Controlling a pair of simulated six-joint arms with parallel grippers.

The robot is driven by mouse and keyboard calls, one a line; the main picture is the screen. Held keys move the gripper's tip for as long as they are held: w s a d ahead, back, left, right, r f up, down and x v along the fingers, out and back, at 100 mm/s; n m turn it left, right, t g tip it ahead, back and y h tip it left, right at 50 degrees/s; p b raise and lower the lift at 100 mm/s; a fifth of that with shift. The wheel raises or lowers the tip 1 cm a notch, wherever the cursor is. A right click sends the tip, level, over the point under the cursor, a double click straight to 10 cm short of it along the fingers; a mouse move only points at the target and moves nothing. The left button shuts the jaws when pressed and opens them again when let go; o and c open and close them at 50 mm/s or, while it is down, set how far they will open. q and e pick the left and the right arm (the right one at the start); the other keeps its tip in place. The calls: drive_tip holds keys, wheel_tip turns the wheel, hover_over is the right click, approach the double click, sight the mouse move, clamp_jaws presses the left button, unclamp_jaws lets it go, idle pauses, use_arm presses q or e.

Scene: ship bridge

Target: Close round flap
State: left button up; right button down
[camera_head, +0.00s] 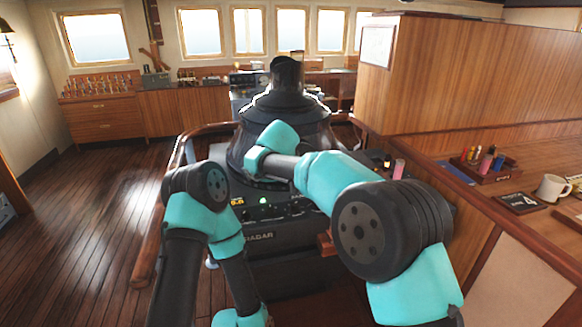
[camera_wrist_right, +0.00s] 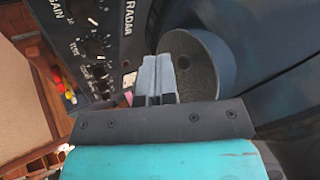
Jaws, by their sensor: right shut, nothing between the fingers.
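The black radar unit (camera_head: 262,112) stands in the middle of the head view, with a stepped conical hood and a short upright piece on top. In the right wrist view, a round dark part with a blue-grey rim (camera_wrist_right: 228,72) shows just beyond my fingers; it looks like the round flap, but I cannot tell how far open it is. My right gripper (camera_wrist_right: 156,75) is shut and empty, its tips beside or overlapping that part; contact is unclear. In the head view my right arm hides its fingers. My left arm is folded at the lower left, its gripper out of view.
The radar's control panel (camera_wrist_right: 92,45) with knobs lies left of my fingers in the wrist view. A wooden rail (camera_head: 150,235) curves around the unit. On the right desk are a mug (camera_head: 552,187), a rack of coloured items (camera_head: 484,166) and a dark sign (camera_head: 521,203).

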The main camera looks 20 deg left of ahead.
drive_tip(key=s+a+v, duration=0.1)
drive_tip(key=v, duration=0.9)
drive_tip(key=shift+a, duration=0.35)
drive_tip(key=shift+s, duration=0.1)
